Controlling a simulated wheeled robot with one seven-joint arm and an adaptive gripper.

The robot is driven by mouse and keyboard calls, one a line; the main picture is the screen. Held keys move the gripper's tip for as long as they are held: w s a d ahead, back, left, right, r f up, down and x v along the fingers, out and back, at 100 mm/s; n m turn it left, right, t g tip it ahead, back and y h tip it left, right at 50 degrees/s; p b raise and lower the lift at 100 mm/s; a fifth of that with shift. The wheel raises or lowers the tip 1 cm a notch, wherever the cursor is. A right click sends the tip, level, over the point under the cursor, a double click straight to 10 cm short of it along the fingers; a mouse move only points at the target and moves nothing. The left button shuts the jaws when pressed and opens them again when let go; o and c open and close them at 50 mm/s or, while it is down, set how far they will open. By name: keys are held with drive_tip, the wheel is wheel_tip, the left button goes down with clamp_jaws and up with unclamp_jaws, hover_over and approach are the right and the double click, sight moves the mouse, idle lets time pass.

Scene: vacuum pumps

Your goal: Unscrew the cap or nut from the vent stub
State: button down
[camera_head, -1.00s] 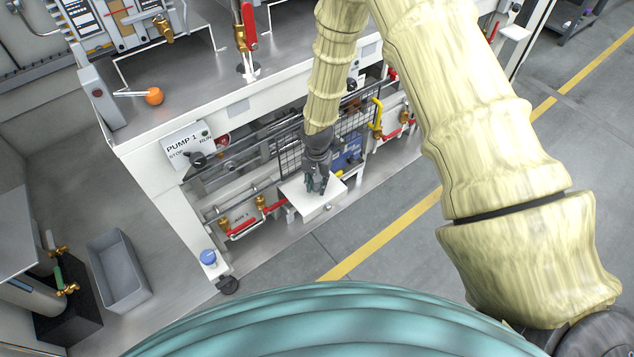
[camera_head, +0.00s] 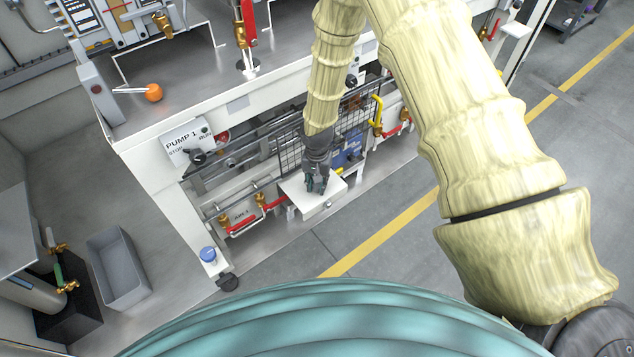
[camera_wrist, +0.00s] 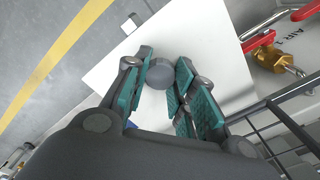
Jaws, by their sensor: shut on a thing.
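My gripper (camera_head: 316,187) reaches down over a white box-like surface (camera_head: 322,204) at the front of the pump bench. In the wrist view its teal-padded fingers (camera_wrist: 160,88) are closed in around a round grey cap (camera_wrist: 160,74), with the pads against its sides. The white surface (camera_wrist: 190,45) lies behind the cap. The stub beneath the cap is hidden, so I cannot tell whether the thread is still engaged. In the head view the fingers hide the cap.
A black wire mesh guard (camera_head: 291,157) stands beside my gripper; its bars show in the wrist view (camera_wrist: 285,140). Red-handled brass valves (camera_head: 262,201) sit to the left. A yellow handle (camera_head: 377,113) is at the right. Open floor (camera_head: 400,260) lies in front.

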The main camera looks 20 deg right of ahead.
drive_tip(key=shift+f, duration=0.15)
drive_tip(key=c, duration=1.1)
unclamp_jaws()
wheel_tip(320, 180, up, 12)
drive_tip(key=shift+c, duration=0.2)
clamp_jaws()
idle(0.7)
